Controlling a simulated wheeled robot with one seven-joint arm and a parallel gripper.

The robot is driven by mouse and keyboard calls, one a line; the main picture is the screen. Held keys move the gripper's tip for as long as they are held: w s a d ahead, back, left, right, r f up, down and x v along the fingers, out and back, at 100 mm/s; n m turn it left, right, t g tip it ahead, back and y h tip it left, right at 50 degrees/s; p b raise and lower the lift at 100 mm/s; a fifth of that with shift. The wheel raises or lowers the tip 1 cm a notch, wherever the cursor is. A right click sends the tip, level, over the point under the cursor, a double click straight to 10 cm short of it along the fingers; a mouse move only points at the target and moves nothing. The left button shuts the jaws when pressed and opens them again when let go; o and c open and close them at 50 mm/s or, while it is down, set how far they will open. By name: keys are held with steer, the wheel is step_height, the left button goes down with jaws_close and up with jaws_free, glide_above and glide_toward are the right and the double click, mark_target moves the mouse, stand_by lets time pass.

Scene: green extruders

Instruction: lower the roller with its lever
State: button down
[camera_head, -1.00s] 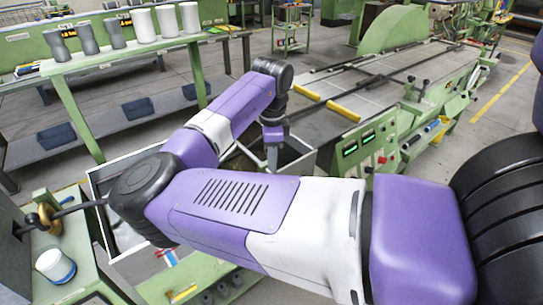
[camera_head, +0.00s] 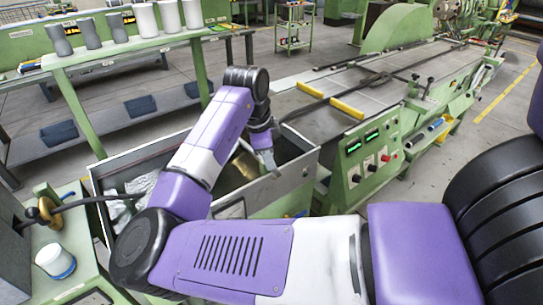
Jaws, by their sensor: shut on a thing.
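My gripper (camera_head: 268,160) points down over the right part of an open metal trough (camera_head: 292,180) beside the green machine. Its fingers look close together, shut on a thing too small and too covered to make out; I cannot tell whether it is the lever. No roller can be picked out for sure. A long dark bar (camera_head: 330,98) lies across the machine bed to the right of my gripper. Small black-knobbed levers (camera_head: 418,84) stand on the machine's right side, well apart from my gripper.
The machine's control panel (camera_head: 366,160), with green displays and knobs, is right of the trough. A green shelf (camera_head: 120,58) with grey and white cylinders stands at the back left.

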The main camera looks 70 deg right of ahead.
steer(key=shift+a, duration=0.1)
steer(key=c, duration=1.1)
jaws_free()
steer(key=shift+c, duration=0.2)
steer(key=shift+b+v, duration=0.5)
steer(key=shift+v, duration=3.4)
